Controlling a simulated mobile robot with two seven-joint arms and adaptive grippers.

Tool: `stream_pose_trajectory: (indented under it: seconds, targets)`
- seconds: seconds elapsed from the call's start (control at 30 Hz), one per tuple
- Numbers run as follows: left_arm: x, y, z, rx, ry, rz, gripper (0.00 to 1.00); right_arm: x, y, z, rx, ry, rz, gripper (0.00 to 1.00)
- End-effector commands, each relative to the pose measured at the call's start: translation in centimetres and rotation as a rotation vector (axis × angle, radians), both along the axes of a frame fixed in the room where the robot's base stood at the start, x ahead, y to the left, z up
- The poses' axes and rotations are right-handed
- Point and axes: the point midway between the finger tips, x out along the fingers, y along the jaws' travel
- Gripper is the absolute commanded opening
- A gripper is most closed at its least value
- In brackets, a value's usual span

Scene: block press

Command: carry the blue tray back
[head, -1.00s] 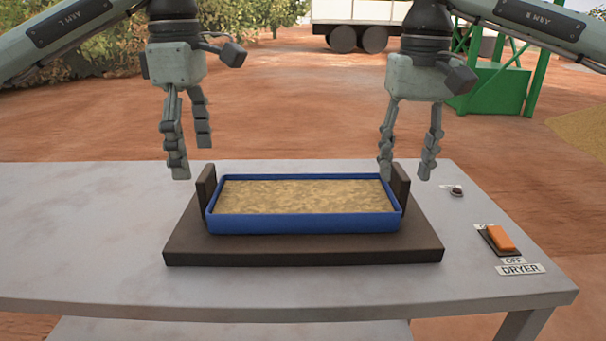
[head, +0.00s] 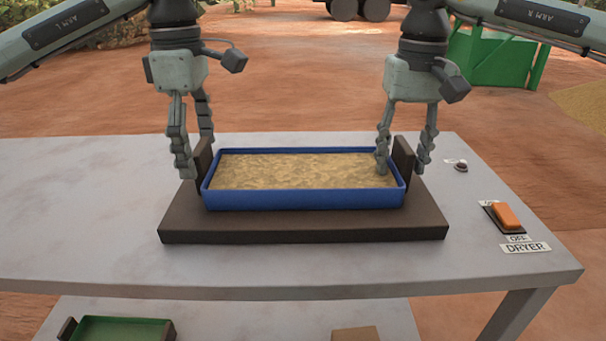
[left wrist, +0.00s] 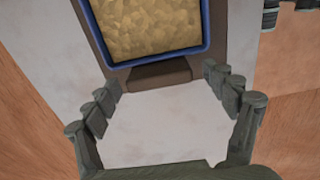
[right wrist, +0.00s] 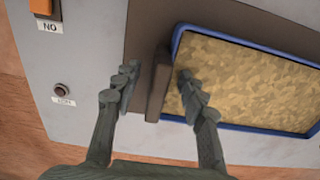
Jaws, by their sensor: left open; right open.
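The blue tray (head: 303,199), filled with a tan grainy material, sits on a dark base (head: 303,229) between two upright dark end blocks. My left gripper (head: 199,158) is open at the tray's left end, around or just above the left block (head: 203,164); in the left wrist view the block (left wrist: 160,72) lies ahead between the open fingers. My right gripper (head: 402,170) is open at the right end, its fingers on either side of the right block (head: 403,159). In the right wrist view one finger is over the tray's filling and the other outside the block (right wrist: 159,85). Neither gripper holds anything.
The grey table (head: 80,220) is clear left of the base. An orange dryer switch (head: 506,215), its label (head: 526,247) and a small button (head: 460,167) are at the right. A green tray (head: 122,329) and a tan block (head: 355,334) sit on the lower shelf.

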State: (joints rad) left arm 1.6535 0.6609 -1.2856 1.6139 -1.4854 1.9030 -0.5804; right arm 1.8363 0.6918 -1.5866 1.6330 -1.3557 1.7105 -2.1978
Motion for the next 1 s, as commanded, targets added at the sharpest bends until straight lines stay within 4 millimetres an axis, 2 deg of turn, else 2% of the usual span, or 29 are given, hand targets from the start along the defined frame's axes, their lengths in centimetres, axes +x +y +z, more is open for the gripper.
stream_pose_trajectory:
  seconds: [0.2, 0.53, 0.87, 1.0]
  targets:
    - [0.0, 0.0, -2.0, 0.001, 0.0, 0.0, 0.84, 0.0, 0.0, -1.9, 0.0, 0.0, 0.0, 0.42]
    - [0.0, 0.0, -2.2, 0.0, -0.001, 0.0, 0.84, 0.0, 0.0, -2.2, 0.0, 0.0, 0.0, 0.42]
    - [0.0, 0.0, -2.2, 0.0, -0.001, 0.0, 0.43, 0.0, 0.0, -2.2, 0.0, 0.0, 0.0, 0.01]
    - [0.0, 0.0, -2.2, 0.0, -0.001, 0.0, 0.26, 0.0, 0.0, -2.2, 0.0, 0.0, 0.0, 0.0]
